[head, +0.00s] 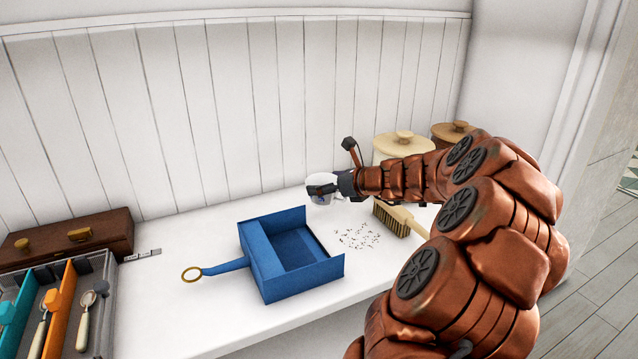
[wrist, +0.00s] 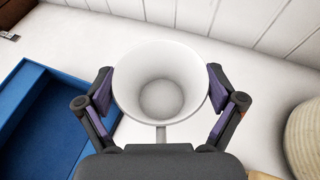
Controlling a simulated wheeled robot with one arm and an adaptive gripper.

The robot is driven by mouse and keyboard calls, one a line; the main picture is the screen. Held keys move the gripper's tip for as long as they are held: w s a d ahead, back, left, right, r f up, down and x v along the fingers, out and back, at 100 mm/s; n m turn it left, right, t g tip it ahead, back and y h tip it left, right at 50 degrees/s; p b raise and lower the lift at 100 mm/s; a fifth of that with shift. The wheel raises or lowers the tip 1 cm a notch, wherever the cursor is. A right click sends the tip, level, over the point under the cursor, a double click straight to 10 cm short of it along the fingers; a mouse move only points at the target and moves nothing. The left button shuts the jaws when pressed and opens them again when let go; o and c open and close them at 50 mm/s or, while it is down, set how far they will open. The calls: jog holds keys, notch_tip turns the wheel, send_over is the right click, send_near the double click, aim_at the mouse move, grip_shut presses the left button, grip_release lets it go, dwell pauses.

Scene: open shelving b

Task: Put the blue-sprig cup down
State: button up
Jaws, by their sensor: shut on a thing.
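The white cup (head: 321,187) is at the back of the white counter (head: 190,305), near the panelled wall. A small blue mark shows on its side in the head view. In the wrist view the cup (wrist: 161,62) is upright and empty, its handle toward my wrist. My gripper (head: 335,188) is shut on the cup, and the wrist view shows a finger of the gripper (wrist: 161,92) on each side of it. The frames do not show clearly whether the cup's base touches the counter.
A blue dustpan (head: 265,275) lies left of the cup, and it fills the left of the wrist view. Dark crumbs (head: 358,236) and a brush (head: 398,218) lie in front. Lidded canisters (head: 400,147) stand at right. A cutlery tray (head: 108,290) and wooden box (head: 105,233) are far left.

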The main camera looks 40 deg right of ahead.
jog(key=w+d, duration=0.1)
jog(key=w, duration=0.1)
jog(key=w+d, duration=0.2)
jog(key=w, duration=0.1)
jog(key=w+d+f, duration=0.1)
jog(key=w+d, duration=0.1)
jog(key=w, duration=0.1)
notch_tip(320, 180, down, 3)
jog(key=shift+f+b, duration=0.2)
jog(key=shift+b, duration=0.35)
jog(key=o, duration=0.9)
